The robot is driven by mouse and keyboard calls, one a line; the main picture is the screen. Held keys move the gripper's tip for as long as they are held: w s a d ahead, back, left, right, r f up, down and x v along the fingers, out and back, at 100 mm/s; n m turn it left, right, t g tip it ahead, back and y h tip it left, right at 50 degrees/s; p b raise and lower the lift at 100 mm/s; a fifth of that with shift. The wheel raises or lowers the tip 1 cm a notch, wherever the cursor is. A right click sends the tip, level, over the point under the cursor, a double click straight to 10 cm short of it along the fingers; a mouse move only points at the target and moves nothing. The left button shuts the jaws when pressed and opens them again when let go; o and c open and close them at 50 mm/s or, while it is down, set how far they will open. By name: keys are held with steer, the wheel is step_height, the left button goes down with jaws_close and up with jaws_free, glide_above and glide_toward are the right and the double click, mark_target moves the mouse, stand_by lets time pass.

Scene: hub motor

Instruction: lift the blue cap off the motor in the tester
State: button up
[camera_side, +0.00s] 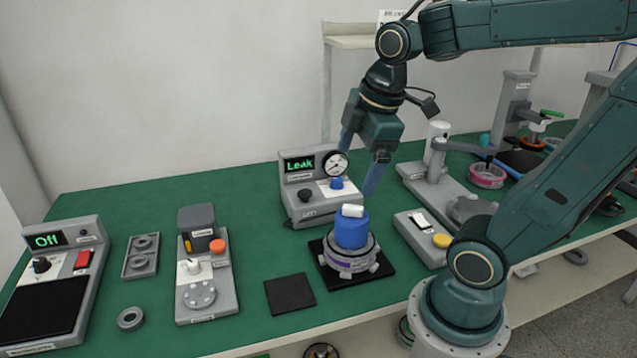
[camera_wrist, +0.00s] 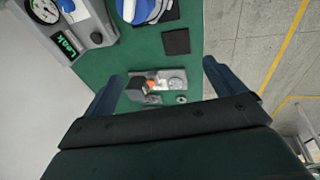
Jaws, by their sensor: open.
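The blue cap (camera_side: 351,229) stands upright on top of the motor (camera_side: 349,259), with a small white piece on its top. The motor is a grey round body with a purple band, on a black pad in front of the leak tester (camera_side: 314,187), whose screen reads "Leak". In the wrist view, part of the blue cap (camera_wrist: 149,8) shows at the top edge, cut off by the frame. My gripper (camera_side: 358,165) is open and empty, above and behind the cap, apart from it. Its two blue fingers (camera_wrist: 158,78) are spread wide in the wrist view.
An empty dark pad (camera_side: 290,293) lies left of the motor. A box with a yellow button (camera_side: 424,236) stands close on the right. A grey press-like station (camera_side: 205,265) and a box reading "Off" (camera_side: 50,280) are further left.

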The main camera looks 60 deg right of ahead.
mark_target(353, 206)
steer(key=w+d+f+n+g, duration=0.1)
steer(key=w+d+f+n, duration=0.1)
steer(key=d+n, duration=0.3)
steer(key=w+d+f+n+g, duration=0.1)
steer(key=d+f+n+g, duration=0.1)
steer(key=d+n, duration=0.2)
steer(key=n, duration=0.2)
steer(key=shift+w+d+n+y, duration=0.35)
steer(key=shift+n+y, duration=0.05)
steer(key=shift+f, duration=4.3)
steer(key=shift+f, duration=0.1)
steer(key=shift+d+f, duration=0.1)
steer(key=shift+f, duration=2.4)
steer(key=c, duration=1.2)
